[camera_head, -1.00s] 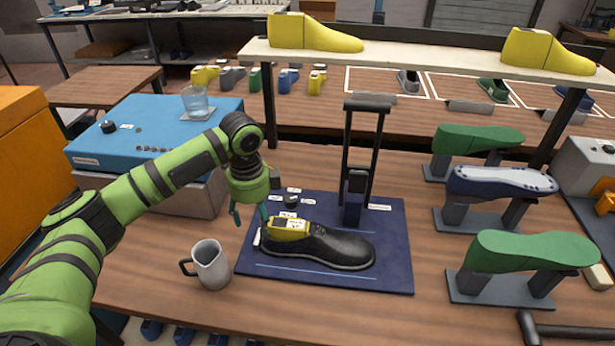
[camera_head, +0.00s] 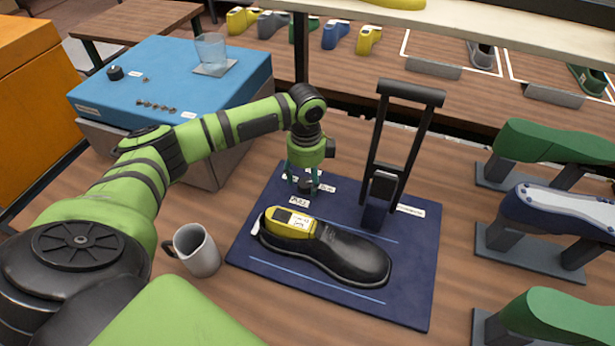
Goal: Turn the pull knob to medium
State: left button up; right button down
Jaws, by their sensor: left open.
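The pull knob (camera_head: 305,187) is a small black knob at the back left of the dark blue mat (camera_head: 262,236), among small white labels. A label (camera_head: 299,201) in front of it seems to read PULL. My left gripper (camera_head: 303,184) points down at the knob, with its green fingers open, one to each side of it. I cannot tell whether the fingers touch the knob, and its pointer setting is too small to read. My right gripper is not in view.
A black shoe (camera_head: 345,256) with a yellow last lies on the mat, close in front of the knob. A black upright frame (camera_head: 372,160) stands to the right. A grey mug (camera_head: 197,252) stands left of the mat. A blue-topped box (camera_head: 180,75) carries a glass and another knob.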

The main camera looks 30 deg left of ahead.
pick_arm(q)
jog(key=shift+w+f, duration=0.2)
jog(key=shift+f, duration=0.55)
jog(key=c, duration=1.1)
jog(key=shift+f, duration=0.1)
jog(key=shift+c, duration=0.2)
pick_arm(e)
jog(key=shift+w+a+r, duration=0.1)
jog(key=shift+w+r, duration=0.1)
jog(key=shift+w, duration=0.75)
pick_arm(q)
jog(key=shift+d, duration=0.1)
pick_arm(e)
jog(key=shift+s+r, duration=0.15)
